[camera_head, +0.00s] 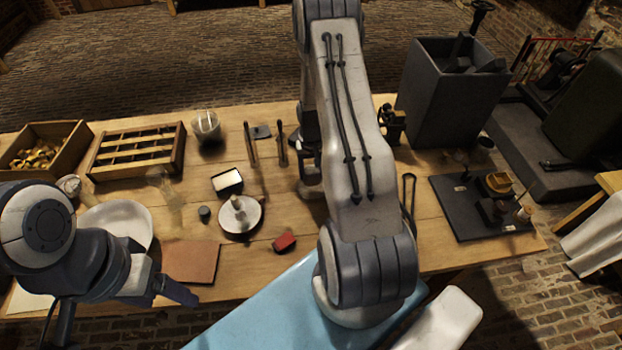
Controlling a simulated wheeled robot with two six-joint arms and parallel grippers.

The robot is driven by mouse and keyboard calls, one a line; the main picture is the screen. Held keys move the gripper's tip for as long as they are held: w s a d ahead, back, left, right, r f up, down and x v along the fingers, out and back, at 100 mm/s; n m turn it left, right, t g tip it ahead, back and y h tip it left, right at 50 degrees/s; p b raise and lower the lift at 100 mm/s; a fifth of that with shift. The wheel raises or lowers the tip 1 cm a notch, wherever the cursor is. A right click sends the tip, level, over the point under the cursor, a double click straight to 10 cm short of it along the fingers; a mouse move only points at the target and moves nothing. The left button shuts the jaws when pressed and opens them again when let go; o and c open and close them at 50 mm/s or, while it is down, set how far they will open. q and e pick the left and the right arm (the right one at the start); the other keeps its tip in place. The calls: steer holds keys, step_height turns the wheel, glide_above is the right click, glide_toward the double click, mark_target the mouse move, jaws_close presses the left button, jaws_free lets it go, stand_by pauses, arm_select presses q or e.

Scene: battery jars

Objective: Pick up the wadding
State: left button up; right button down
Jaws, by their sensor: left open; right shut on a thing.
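I cannot pick out the wadding with certainty. A small whitish lump (68,185), possibly the wadding, sits at the left of the table, by the wooden tray of brass pieces. My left gripper (178,293) is open, low over the table's front edge near a brown sheet (191,262); only its dark finger side shows clearly. My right arm rises through the middle and folds down behind its own upper link. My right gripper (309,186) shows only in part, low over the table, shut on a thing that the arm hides.
A dark grey tank (447,98) and black board (456,212) fill the right. Bare wood shows between the small items.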

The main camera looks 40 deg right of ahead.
steer(key=s+d+r+b, duration=0.2)
steer(key=s+d+r, duration=0.3)
steer(key=s, duration=0.5)
step_height(320, 180, up, 3)
steer(key=shift+s+d+f+b, duration=0.15)
steer(key=shift+s+b, duration=0.05)
steer(key=shift+b, duration=0.15)
steer(key=c, duration=1.1)
jaws_free()
steer(key=shift+c, duration=1.4)
